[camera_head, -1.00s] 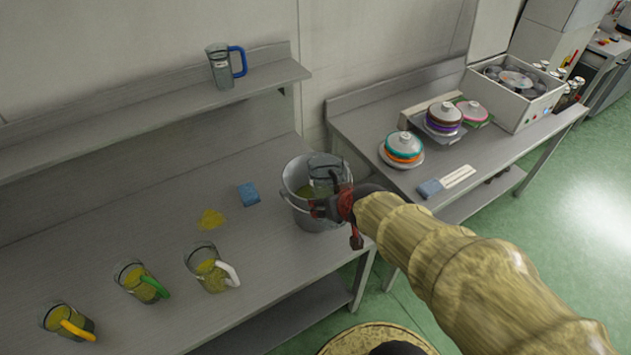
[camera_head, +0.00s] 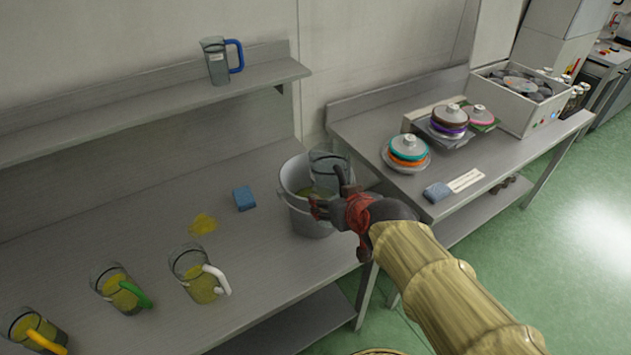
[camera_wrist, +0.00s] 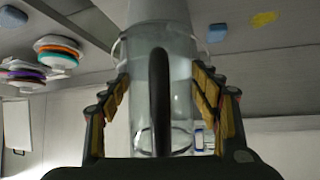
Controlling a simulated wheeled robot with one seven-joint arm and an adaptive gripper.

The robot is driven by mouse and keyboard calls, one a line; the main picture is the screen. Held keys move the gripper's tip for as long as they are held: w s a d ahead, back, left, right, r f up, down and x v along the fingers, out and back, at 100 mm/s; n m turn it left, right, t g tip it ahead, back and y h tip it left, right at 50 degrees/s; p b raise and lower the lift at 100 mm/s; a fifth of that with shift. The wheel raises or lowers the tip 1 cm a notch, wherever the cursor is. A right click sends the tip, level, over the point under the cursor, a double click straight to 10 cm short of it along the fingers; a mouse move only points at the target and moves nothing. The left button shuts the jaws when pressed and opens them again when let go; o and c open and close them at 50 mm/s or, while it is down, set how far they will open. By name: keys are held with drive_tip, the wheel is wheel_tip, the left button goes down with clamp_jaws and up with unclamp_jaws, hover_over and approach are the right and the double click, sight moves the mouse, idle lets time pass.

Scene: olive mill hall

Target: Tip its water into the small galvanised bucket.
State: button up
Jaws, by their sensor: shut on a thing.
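My gripper (camera_head: 335,208) is shut on a clear jug (camera_head: 326,166) with a dark handle, held at the galvanised bucket's mouth. In the wrist view the jug (camera_wrist: 180,100) sits between the fingers, its dark handle (camera_wrist: 159,100) facing the camera. The table shows at the top of that view, so the jug appears turned over, its wider rim towards the bucket. The bucket (camera_head: 305,218) stands on the bench near its right end. Its inside is partly hidden by the jug and gripper. I cannot make out a water stream or how much water remains.
Three jugs of yellowish liquid, with white (camera_head: 197,275), green (camera_head: 120,290) and yellow (camera_head: 35,332) handles, stand left. A blue sponge (camera_head: 244,198) and yellow spill (camera_head: 203,224) lie nearby. A blue-handled jug (camera_head: 217,62) is on the shelf. Stacked discs (camera_head: 407,152) stand right.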

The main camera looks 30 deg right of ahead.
sight(334, 192)
drive_tip(key=shift+r+t+b, duration=0.6)
drive_tip(key=shift+t+b, duration=0.4)
drive_tip(key=shift+b, duration=2.75)
drive_tip(key=shift+r+t+h, duration=0.3)
drive_tip(key=shift+r+t, duration=0.1)
drive_tip(key=shift+r, duration=0.15)
drive_tip(key=shift+s, duration=0.15)
